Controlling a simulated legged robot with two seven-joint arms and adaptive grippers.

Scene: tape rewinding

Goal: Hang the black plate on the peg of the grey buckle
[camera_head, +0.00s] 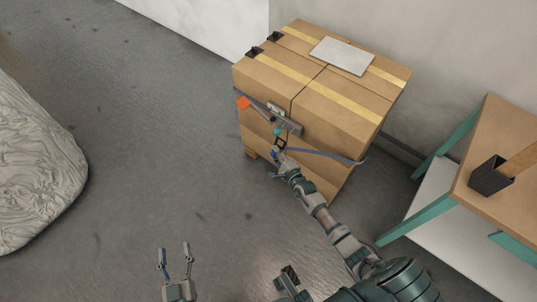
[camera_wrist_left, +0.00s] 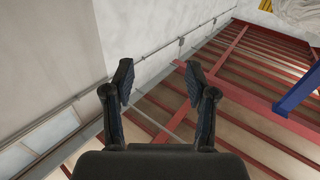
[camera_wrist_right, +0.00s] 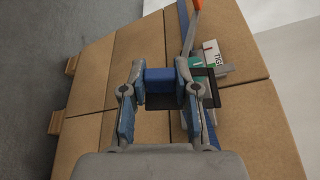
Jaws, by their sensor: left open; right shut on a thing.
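The grey buckle (camera_head: 288,123) is on the front side of the cardboard box, with a teal part on it. In the right wrist view the buckle (camera_wrist_right: 216,72) shows a white label and sits beyond my right fingers. My right gripper (camera_head: 279,151) is at the box front, just below the buckle, shut on the black plate (camera_wrist_right: 207,88). A blue block shows between the fingertips, and dark plate parts show on both sides of the right finger. The peg cannot be made out. My left gripper (camera_head: 175,250) is open and empty, low and away from the box.
The cardboard box (camera_head: 335,130) has yellow tape, black corner pieces and a grey sheet (camera_head: 342,56) on top. A blue strap (camera_head: 325,156) hangs across its front; an orange handle (camera_head: 243,102) is at left. A table (camera_head: 500,150) with a black holder (camera_head: 491,177) stands right.

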